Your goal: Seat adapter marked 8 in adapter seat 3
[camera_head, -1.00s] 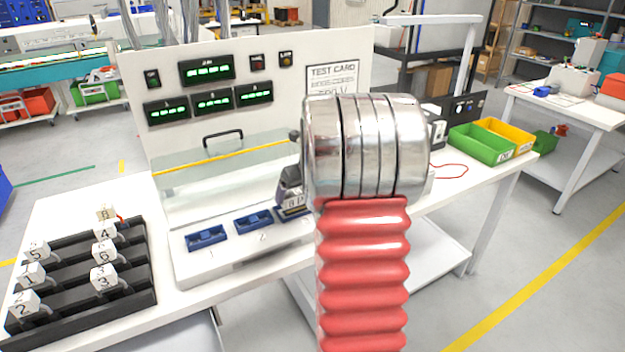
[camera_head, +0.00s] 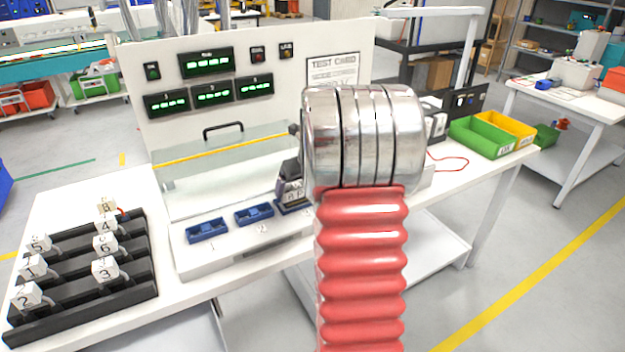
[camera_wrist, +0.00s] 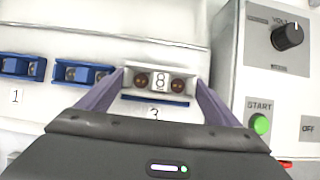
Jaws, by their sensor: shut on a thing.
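My gripper (camera_wrist: 158,88) is shut on a white adapter (camera_wrist: 159,80) marked 8, with one purple-grey finger on each side. The adapter has two round brown spots flanking its number. It is at blue adapter seat 3 (camera_wrist: 155,100), whose front edge shows just below it, above the printed 3. I cannot tell whether the adapter is fully down in the seat. In the head view my gripper (camera_head: 290,176) and the adapter (camera_head: 292,191) are at the third seat, partly hidden by my arm. Blue seats 1 (camera_head: 207,230) and 2 (camera_head: 254,214) look empty.
A black rack (camera_head: 80,290) at left holds several numbered white adapters. A clear cover with a yellow edge (camera_head: 225,148) stands behind the seats. The control box (camera_wrist: 272,75) with its knob and green START button is close right of my gripper.

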